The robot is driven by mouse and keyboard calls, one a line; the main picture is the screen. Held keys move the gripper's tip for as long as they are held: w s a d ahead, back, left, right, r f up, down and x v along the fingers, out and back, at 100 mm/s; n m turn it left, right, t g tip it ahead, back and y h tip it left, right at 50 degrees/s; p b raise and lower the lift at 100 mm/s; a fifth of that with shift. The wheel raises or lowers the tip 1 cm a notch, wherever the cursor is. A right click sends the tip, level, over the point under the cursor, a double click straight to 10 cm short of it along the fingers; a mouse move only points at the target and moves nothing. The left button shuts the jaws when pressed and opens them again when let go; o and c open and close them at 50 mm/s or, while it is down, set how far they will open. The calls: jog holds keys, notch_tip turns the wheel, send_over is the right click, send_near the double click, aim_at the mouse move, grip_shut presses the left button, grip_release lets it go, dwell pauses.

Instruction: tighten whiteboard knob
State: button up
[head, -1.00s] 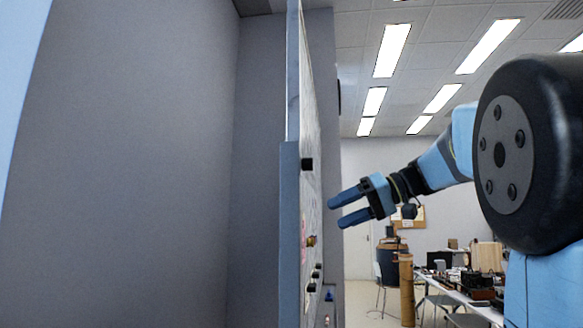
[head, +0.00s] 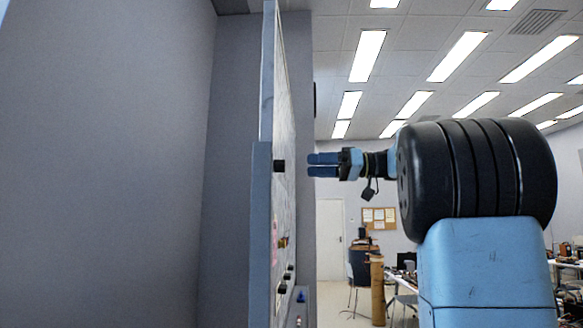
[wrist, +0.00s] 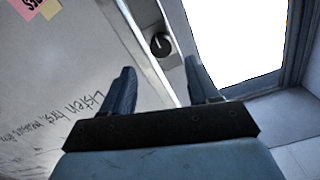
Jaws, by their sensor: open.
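The whiteboard (head: 284,120) stands edge-on left of centre in the head view, and its face with handwriting shows in the wrist view (wrist: 60,80). A black round knob (head: 279,166) sticks out from its frame. In the wrist view the knob (wrist: 160,45) sits on the grey frame strip, beyond and between my two fingers. My gripper (head: 312,165) points level at the board, at about the knob's height, with a gap between fingertips and knob. In the wrist view my gripper (wrist: 160,82) is open and empty.
Coloured notes (wrist: 38,10) are stuck on the board. Small dark items (head: 288,275) sit low on the board's side. A bright opening (wrist: 235,40) lies beyond the frame. A brown cylinder (head: 377,290) and tables stand far behind; the space between gripper and board is clear.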

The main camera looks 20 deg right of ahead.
aim_at(280, 166)
jog(key=x, duration=0.7)
jog(key=c, duration=1)
jog(key=shift+c, duration=0.2)
